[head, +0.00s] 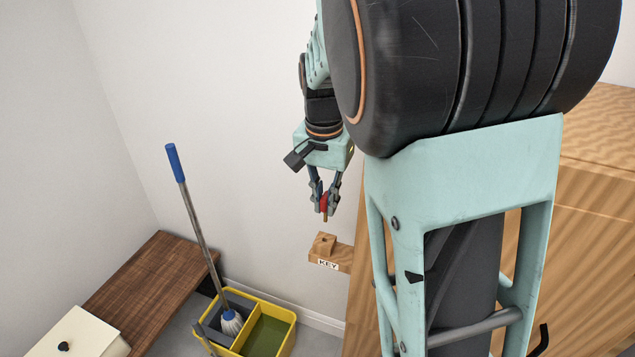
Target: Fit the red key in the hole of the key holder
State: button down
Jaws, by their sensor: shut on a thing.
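My gripper (324,203) hangs pointing down in front of the white wall, shut on the red key (323,202). The key's red part sits between the fingers, and a thin brownish tip shows below them. The key holder (324,244) is a small wooden block on a wooden ledge marked "KEY" (328,265). It is below my gripper in the picture, and a gap shows between the key's tip and the block. The hole is too small to make out clearly. My own arm covers the right part of the view.
A wooden cabinet (588,255) stands at the right, beside the ledge. A yellow mop bucket (289,316) with a blue-handled mop (190,205) is on the floor below. A dark wooden bench (150,285) and a cream box (85,335) are at lower left.

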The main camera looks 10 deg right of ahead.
aim_at(325, 218)
jog(key=shift+f, duration=2.45)
jog(key=shift+f+b, duration=1.5)
jog(key=shift+f, duration=0.3)
jog(key=c, duration=1.9)
grip_release()
jog(key=r, duration=1.2)
jog(key=shift+s+a, duration=0.2)
jog(key=shift+s, duration=0.2)
